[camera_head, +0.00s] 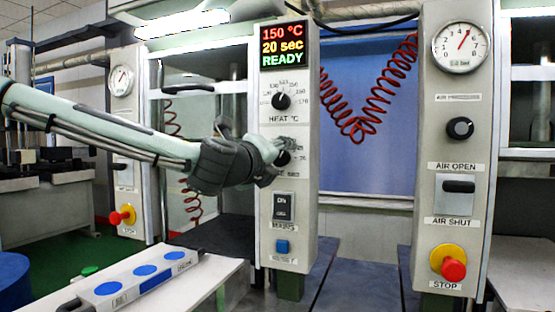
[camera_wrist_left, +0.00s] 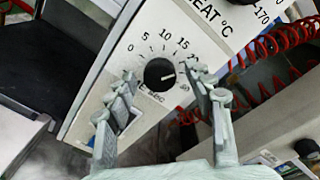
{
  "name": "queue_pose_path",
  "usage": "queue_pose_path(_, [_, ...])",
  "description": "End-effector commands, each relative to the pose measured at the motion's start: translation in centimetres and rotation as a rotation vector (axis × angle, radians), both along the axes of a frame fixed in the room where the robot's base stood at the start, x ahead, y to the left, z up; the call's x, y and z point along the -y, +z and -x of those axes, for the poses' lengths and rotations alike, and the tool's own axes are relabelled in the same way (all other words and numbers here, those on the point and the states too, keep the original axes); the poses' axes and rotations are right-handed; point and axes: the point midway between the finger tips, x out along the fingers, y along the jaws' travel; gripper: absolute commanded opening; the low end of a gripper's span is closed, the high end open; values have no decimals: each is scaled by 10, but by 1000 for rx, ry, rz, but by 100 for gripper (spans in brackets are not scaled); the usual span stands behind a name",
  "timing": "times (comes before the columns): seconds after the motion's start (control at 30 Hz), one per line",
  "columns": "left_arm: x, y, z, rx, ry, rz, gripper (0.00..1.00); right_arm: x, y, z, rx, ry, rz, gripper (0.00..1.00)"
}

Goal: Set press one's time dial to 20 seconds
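Press one's time dial (camera_wrist_left: 159,72) is a round black knob on a white panel, with a printed scale in seconds around it. A pale mark on the knob points to the right of the picture; its exact setting is hard to read. In the head view the dial (camera_head: 283,158) is partly hidden by my left gripper (camera_head: 283,146). The display (camera_head: 283,46) above reads 150 °C, 20 sec, READY. In the left wrist view my left gripper (camera_wrist_left: 161,76) is open, its fingers on either side of the knob with visible gaps. My right gripper is not in view.
The heat dial (camera_head: 281,101) sits above the time dial. A black switch (camera_head: 284,206) and a blue button (camera_head: 282,247) are below. Red coiled hoses (camera_head: 357,128) hang to the right. Another panel (camera_head: 452,150) carries a gauge and a red stop button (camera_head: 453,269).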

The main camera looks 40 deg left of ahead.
Motion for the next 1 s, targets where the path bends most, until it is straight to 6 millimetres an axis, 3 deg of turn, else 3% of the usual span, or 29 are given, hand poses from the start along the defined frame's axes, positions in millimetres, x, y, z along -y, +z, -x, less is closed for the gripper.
queue_pose_path(0.27, [1, 1, 3, 1, -1, 1, 53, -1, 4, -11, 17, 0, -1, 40])
queue_pose_path(0.7, [15, 4, 64, 2, 0, 0, 53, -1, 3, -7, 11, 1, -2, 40])
queue_pose_path(1.0, [18, 3, 73, 0, 0, 0, 53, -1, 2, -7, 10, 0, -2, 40])
